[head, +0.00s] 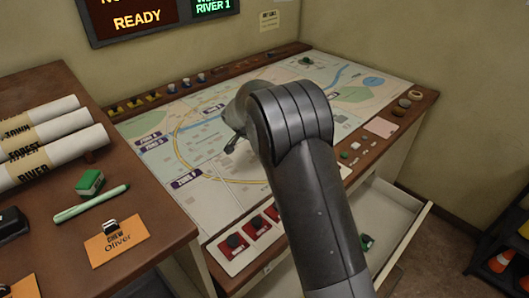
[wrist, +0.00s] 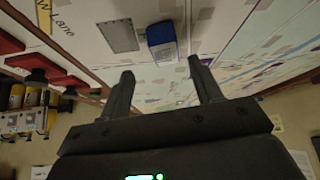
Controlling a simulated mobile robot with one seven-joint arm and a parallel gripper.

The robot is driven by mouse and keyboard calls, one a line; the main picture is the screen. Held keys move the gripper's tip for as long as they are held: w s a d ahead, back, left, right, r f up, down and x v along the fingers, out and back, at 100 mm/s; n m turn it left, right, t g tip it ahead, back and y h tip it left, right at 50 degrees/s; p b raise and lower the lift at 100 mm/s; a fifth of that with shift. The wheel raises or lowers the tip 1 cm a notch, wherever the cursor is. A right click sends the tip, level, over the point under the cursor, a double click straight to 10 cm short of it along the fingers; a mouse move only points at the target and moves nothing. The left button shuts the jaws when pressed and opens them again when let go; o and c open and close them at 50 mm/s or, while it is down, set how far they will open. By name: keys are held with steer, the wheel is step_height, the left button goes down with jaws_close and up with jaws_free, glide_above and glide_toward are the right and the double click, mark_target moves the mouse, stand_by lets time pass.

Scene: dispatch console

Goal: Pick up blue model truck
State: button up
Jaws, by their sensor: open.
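A small block-shaped model, blue with a white end (wrist: 162,42), lies on the map surface in the wrist view and looks like the blue model truck. My gripper (wrist: 160,68) is open, with its two fingers apart and nothing between them. The model shows past the fingertips, roughly centred in the gap and apart from both fingers. In the head view my arm covers the middle of the map (head: 215,170), and I cannot make out the blue truck there. Only a dark bit of the gripper shows left of my arm.
A grey rectangle (wrist: 117,36) lies beside the blue model. Red switches (head: 237,242) line the console's front edge, and small pieces stand along its back ledge. A drawer (head: 385,215) is open at the front right. Rolled maps (head: 50,155) lie on the left desk.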

steer(key=x, duration=0.6)
steer(key=shift+w+a+f, duration=0.25)
steer(key=shift+w+f, duration=0.05)
steer(key=shift+w, duration=0.1)
steer(key=shift+c, duration=0.3)
steer(key=c, duration=1)
steer(key=shift+r, duration=0.1)
